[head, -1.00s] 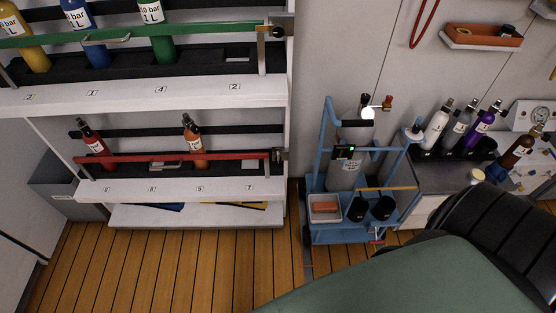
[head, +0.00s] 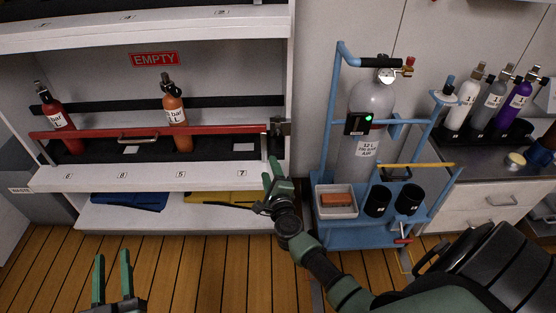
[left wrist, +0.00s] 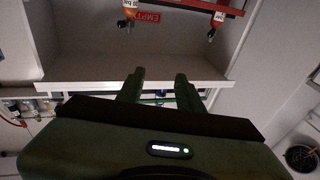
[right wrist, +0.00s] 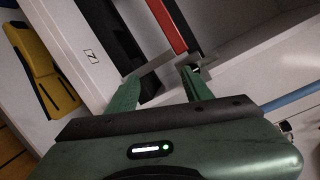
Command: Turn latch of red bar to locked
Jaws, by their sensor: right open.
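The red bar (head: 210,131) runs across the front of the lower shelf, before a red bottle (head: 59,118) and an orange bottle (head: 174,110). Its dark latch (head: 279,127) is at the right end, by the shelf's edge post; its setting cannot be told. My right gripper (head: 279,180) is open and empty, just below the latch. In the right wrist view the end of the red bar (right wrist: 168,24) lies beyond the open fingers (right wrist: 160,88). My left gripper (head: 112,278) is open and empty, low in front of the shelf; it also shows in the left wrist view (left wrist: 157,82).
A blue cart (head: 372,236) with a grey cylinder (head: 374,105) stands right of the shelf, close to my right arm. A counter (head: 490,190) with several bottles is further right. The wooden floor before the shelf is clear.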

